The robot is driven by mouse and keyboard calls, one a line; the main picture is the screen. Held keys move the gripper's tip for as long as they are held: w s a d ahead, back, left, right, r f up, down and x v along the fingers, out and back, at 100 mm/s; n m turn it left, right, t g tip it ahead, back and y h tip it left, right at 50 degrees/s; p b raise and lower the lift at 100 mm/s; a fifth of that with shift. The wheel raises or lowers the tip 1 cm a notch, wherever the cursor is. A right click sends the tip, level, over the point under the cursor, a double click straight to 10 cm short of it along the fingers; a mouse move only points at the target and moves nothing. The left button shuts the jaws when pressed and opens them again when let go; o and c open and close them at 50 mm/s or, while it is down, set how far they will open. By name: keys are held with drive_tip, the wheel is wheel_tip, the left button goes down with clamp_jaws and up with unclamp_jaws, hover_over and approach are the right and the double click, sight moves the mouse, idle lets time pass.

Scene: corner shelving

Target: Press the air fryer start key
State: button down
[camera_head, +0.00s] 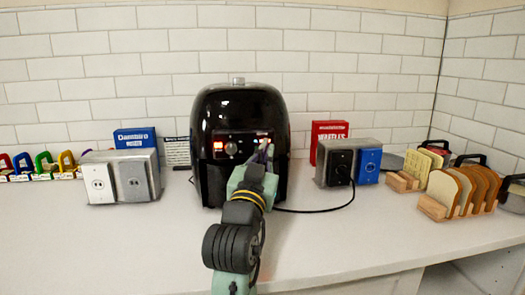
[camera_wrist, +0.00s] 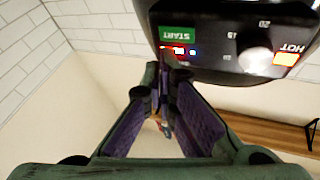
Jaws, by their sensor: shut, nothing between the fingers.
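The air fryer (camera_head: 245,105) is black and stands upright against the back wall. Its front panel has a dial (camera_head: 231,148) and a lit red-orange indicator at left. The wrist view shows the panel upside down, with the green START key (camera_wrist: 177,34), the white knob (camera_wrist: 255,59) and the lit HOT label (camera_wrist: 287,58). My gripper (camera_head: 263,152) is shut and empty, raised to the right part of the panel. In the wrist view its fingertips (camera_wrist: 166,58) are close by the START key; I cannot tell whether they touch it. The head view hides the key behind my gripper.
Two-part outlet boxes stand at left (camera_head: 135,188) and right (camera_head: 340,160) of the fryer. A black cord (camera_head: 325,210) runs across the counter (camera_head: 145,245). Bread slices in a rack (camera_head: 465,190) stand at right. The front counter is mostly clear.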

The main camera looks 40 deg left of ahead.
drive_tip(key=shift+s+d, duration=1.35)
drive_tip(key=shift+d, duration=0.2)
drive_tip(key=shift+a, duration=0.1)
